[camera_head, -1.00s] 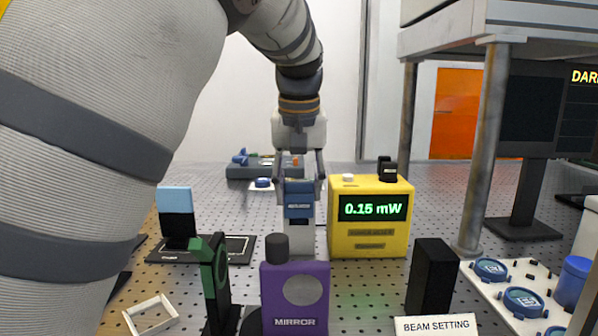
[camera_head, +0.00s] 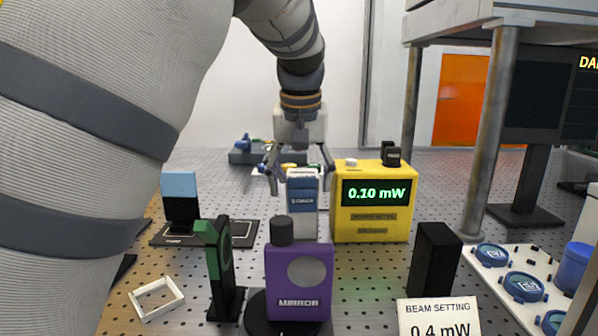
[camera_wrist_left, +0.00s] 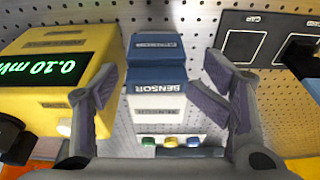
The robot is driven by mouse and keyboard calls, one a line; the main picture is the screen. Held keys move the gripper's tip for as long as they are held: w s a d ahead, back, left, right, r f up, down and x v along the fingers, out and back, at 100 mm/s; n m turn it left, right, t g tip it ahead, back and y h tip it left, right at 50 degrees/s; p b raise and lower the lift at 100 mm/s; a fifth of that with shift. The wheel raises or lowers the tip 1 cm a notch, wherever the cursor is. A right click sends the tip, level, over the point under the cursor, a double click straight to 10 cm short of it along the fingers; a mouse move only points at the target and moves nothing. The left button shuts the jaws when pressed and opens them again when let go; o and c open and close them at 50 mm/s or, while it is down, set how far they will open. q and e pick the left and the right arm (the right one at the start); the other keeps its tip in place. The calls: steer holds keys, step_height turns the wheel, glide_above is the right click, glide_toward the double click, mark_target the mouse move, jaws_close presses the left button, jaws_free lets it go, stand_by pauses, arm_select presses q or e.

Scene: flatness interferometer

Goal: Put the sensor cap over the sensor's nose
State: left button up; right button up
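The sensor (camera_head: 302,200), a blue and white upright block, stands beside the yellow meter; its lettering shows in the left wrist view (camera_wrist_left: 157,88). My left gripper (camera_head: 299,172) is open above it, with one finger out to each side; the wrist view also shows the spread fingers (camera_wrist_left: 160,84) apart from it. A black block with a light-blue top (camera_head: 180,202) stands on the dark mat (camera_head: 240,233), which has marked outlines, one apparently labelled CAP. I cannot tell for certain whether that block is the sensor cap. My right gripper is out of view.
The yellow meter (camera_head: 372,225) reads 0.10 mW, close to my gripper's right finger. A purple mirror block (camera_head: 298,295), a green-and-black mount (camera_head: 218,265), a white frame (camera_head: 157,298) and a black block (camera_head: 435,262) stand nearer. A shelf post (camera_head: 490,135) rises at right.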

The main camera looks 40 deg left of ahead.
arm_select(q)
steer(key=shift+o, duration=0.9)
steer(key=shift+w+d+f, duration=0.15)
steer(key=shift+d+f, duration=0.05)
steer(key=shift+f, duration=0.55)
steer(key=shift+r, duration=0.5)
steer(key=shift+r, duration=0.15)
steer(key=shift+r, duration=0.45)
steer(key=shift+a+r, duration=0.1)
steer(key=shift+r, duration=3)
steer(key=shift+f, duration=0.1)
